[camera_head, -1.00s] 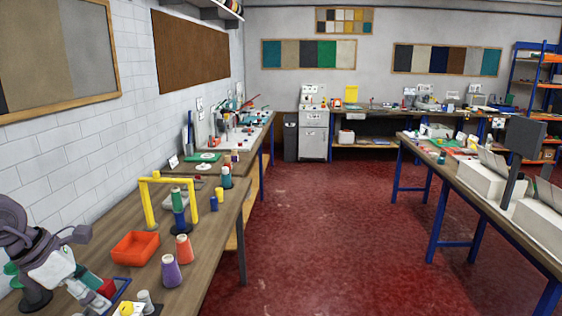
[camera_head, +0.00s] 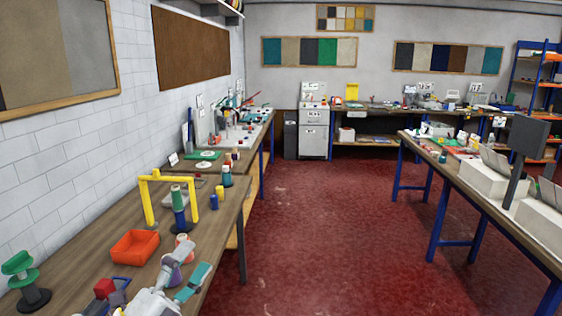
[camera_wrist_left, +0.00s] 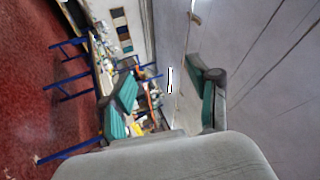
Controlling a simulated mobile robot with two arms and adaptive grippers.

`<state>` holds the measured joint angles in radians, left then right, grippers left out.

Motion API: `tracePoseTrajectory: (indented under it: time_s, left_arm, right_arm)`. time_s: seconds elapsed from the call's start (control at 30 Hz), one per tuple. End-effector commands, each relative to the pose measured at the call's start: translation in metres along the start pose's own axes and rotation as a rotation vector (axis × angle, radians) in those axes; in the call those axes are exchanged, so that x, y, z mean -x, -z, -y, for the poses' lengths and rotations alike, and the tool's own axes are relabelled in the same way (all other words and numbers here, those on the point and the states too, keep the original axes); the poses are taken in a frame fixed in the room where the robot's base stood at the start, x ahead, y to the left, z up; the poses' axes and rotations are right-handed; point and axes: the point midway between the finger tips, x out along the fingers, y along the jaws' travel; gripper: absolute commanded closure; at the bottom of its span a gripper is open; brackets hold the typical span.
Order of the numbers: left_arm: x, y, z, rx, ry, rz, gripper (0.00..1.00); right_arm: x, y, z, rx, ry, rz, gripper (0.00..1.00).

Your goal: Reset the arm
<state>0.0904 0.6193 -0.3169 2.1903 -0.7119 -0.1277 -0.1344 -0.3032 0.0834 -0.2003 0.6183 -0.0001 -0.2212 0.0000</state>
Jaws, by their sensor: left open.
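My left gripper (camera_head: 197,256) is above the near end of the left workbench (camera_head: 90,262), at the bottom of the head view. Its teal-padded fingers are spread apart with nothing between them. In the left wrist view the open fingers (camera_wrist_left: 167,88) frame the far workbenches, with the picture turned on its side. The gripper partly hides a purple cone (camera_head: 168,272) and an orange-red cone (camera_head: 184,243); whether it touches them I cannot tell. My right gripper is not in view.
An orange tray (camera_head: 135,246) and a yellow frame (camera_head: 168,179) stand on the left bench. A green and blue cone stack (camera_head: 178,208) stands by the frame. A green-topped stand (camera_head: 20,266) is at the left edge. The red floor (camera_head: 320,235) is clear.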

Motion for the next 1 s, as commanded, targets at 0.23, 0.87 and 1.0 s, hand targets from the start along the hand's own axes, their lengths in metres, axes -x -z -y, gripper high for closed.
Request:
tracePoseTrajectory:
  time_s: [0.23,0.87,1.0]
  left_arm:
    - [0.122,-0.055,-0.115,0.652,-0.276,0.764,0.39]
    - [0.349,0.061,-0.21,1.213,-0.907,1.574,0.39]
    - [0.36,0.055,-0.255,1.209,-0.931,1.594,0.39]
  right_arm:
    - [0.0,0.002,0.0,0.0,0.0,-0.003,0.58]
    - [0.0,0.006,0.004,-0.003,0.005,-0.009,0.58]
    - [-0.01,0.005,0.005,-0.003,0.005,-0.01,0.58]
